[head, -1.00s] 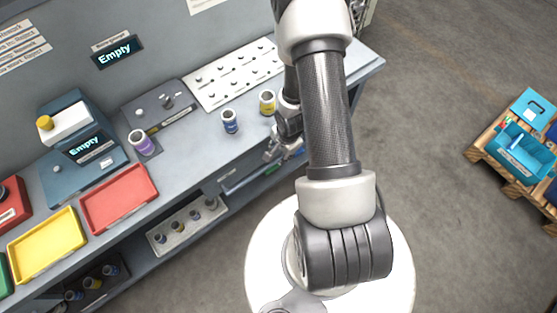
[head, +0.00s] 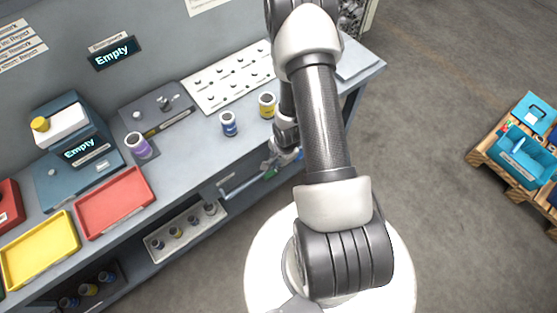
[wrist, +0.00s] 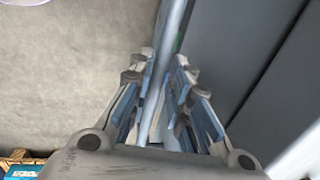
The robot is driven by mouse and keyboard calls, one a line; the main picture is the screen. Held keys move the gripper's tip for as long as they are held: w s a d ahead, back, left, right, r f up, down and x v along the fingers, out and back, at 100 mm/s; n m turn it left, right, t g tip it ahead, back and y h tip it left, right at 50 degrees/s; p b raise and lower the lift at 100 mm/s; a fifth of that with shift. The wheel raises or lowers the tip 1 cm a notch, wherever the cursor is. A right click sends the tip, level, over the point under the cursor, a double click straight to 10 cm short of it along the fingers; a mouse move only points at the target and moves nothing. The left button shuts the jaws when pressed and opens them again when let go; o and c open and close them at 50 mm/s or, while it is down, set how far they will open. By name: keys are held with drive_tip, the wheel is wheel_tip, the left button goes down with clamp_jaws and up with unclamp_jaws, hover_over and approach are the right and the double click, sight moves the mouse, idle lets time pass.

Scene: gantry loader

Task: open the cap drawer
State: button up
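The cap drawer's long pale bar handle (head: 241,187) shows under the bench top in the head view, to the left of my gripper. It also runs between my fingers in the wrist view (wrist: 173,25). My gripper (head: 272,166) is at the right part of this handle, partly hidden by my arm. In the wrist view my gripper (wrist: 164,57) has a finger on each side of the bar, drawn in close, and looks shut on it. The drawer front is mostly hidden, and I cannot tell how far out it stands.
The bench top (head: 190,150) carries a purple-banded jar (head: 139,146), a blue one (head: 229,124), a yellow one (head: 267,106) and a red tray (head: 115,203). A rack of small jars (head: 160,246) sits on the lower shelf. Open floor (head: 440,200) lies to the right.

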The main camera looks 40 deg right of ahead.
clamp_jaws()
drive_tip(key=shift+s, duration=0.1)
idle(0.3)
